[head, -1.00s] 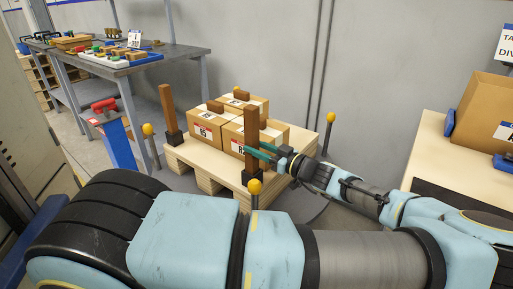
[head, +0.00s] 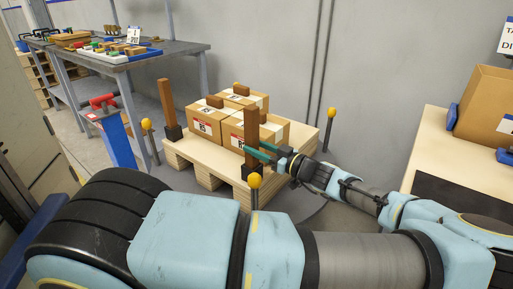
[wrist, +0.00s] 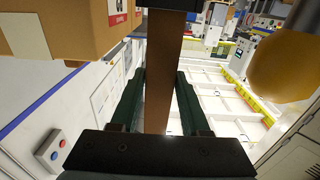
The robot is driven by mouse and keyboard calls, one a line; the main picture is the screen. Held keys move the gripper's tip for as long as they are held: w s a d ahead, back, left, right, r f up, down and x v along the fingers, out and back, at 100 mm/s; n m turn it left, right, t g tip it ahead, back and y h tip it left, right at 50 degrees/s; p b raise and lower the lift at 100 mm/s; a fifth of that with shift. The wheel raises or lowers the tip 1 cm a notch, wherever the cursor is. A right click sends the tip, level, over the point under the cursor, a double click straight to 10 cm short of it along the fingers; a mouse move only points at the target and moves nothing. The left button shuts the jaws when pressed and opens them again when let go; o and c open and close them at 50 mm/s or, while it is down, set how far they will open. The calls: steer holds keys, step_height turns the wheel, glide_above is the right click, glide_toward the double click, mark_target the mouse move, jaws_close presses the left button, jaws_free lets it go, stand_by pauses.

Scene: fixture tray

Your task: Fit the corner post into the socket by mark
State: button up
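The brown corner post (head: 251,128) stands upright at the pallet's near right corner. Its foot meets a dark socket (head: 251,172); how deep it sits is hard to tell. My gripper (head: 264,151) comes from the right with its teal fingers at the post's lower half. In the wrist view the post (wrist: 160,80) runs between the two fingers (wrist: 161,78), which close against its sides near their tips. There, the dark socket (wrist: 178,4) shows at the top edge. A second brown post (head: 166,104) stands in a dark socket (head: 173,133) at the left corner. I cannot make out a mark.
The wooden pallet (head: 200,158) carries several cardboard boxes (head: 206,121) close behind the post. Yellow-topped poles stand around it, one (head: 255,181) just in front of the post. A workbench (head: 180,54) is at back left and a table (head: 428,135) at right.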

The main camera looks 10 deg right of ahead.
mark_target(256, 117)
steer(key=o, duration=0.4)
steer(key=shift+o, duration=0.2)
step_height(256, 117, up, 10)
steer(key=shift+r+b, duration=0.1)
steer(key=shift+b, duration=0.4)
